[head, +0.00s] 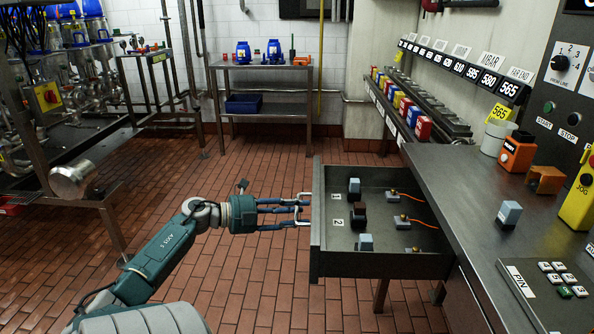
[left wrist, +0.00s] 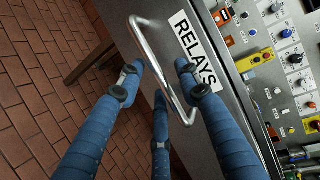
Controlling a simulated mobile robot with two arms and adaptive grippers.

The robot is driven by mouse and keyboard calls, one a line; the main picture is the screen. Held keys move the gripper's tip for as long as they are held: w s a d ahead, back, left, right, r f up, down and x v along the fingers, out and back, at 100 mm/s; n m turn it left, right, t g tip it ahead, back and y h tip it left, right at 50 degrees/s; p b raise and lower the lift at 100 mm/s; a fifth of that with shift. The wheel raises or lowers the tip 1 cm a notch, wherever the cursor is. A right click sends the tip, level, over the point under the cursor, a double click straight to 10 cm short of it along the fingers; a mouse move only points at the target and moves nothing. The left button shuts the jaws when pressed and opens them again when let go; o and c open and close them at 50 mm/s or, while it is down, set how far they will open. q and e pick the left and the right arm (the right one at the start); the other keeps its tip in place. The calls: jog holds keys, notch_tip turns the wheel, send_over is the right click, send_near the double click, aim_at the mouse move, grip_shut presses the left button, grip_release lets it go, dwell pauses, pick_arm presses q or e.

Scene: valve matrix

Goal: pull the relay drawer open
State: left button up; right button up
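The relay drawer (head: 385,265) stands pulled out from the bench, its inside showing in the head view. Its front (left wrist: 222,118) carries the label RELAYS (left wrist: 195,50) in the left wrist view. My left gripper (head: 306,212) is at the drawer front, level with the metal handle (head: 299,209). In the left wrist view, the handle (left wrist: 160,62) runs between the spread fingers of my left gripper (left wrist: 160,80). Gaps show between the fingertips and the bar, so it is open around the handle; light contact cannot be told. My right gripper is not in view.
Several small relays, including a dark brown one (head: 359,215), stand in the drawer. The bench (head: 465,215) to the right holds an orange device (head: 517,152) and a PIN keypad (head: 548,292). A steel table (head: 262,77) stands at the back. The brick floor (head: 240,270) left of the drawer is free.

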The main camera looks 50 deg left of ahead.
pick_arm(q)
jog(key=v, duration=1.2)
dwell(0.5)
